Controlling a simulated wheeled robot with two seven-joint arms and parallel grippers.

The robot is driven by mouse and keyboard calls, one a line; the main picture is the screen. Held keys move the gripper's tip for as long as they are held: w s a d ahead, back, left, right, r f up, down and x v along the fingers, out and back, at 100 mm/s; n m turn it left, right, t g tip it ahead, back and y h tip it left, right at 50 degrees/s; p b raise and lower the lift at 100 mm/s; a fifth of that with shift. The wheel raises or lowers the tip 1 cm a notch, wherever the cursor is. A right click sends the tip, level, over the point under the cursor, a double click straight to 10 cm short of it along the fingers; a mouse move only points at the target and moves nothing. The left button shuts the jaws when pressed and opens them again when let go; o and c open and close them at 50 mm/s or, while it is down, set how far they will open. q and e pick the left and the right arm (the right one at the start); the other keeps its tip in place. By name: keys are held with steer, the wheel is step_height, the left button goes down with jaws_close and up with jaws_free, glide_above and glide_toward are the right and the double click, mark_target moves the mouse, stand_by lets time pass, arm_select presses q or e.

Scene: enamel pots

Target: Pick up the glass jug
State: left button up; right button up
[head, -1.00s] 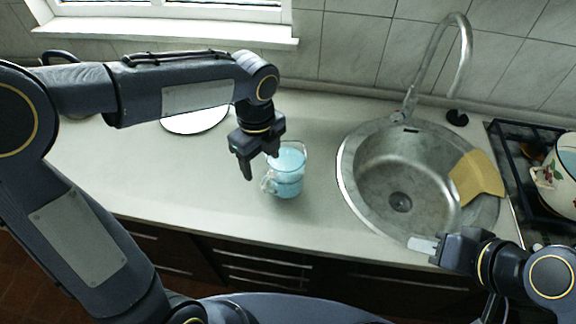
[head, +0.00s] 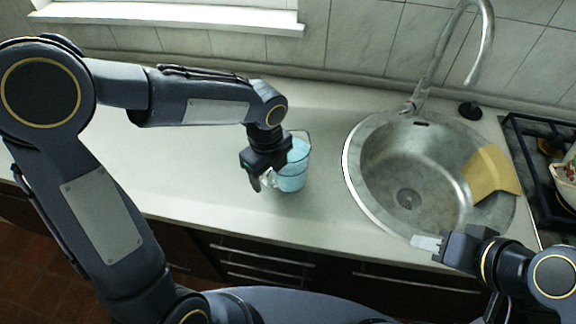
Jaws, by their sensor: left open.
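The glass jug (head: 294,170) stands upright on the pale counter, left of the sink, with light blue contents showing through its clear wall. Its handle side faces left, toward my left gripper. My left gripper (head: 262,180) is open at the jug's left side, its fingers pointing down and overlapping the handle area in the picture. I cannot tell whether the fingers touch the jug or straddle the handle. My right gripper (head: 428,243) is over the counter's front edge near the sink; its jaw state is unclear.
A round metal sink (head: 375,190) with a tall faucet (head: 430,75) is right of the jug. A yellow cloth (head: 490,172) lies on the sink's right side. A stove (head: 540,150) with a patterned pot (head: 566,180) is at far right. The counter (head: 190,175) left of the jug is clear.

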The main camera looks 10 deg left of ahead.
arm_select(q)
step_height(320, 180, down, 2)
jaws_close()
stand_by(0.6)
steer(key=shift+r, duration=0.1)
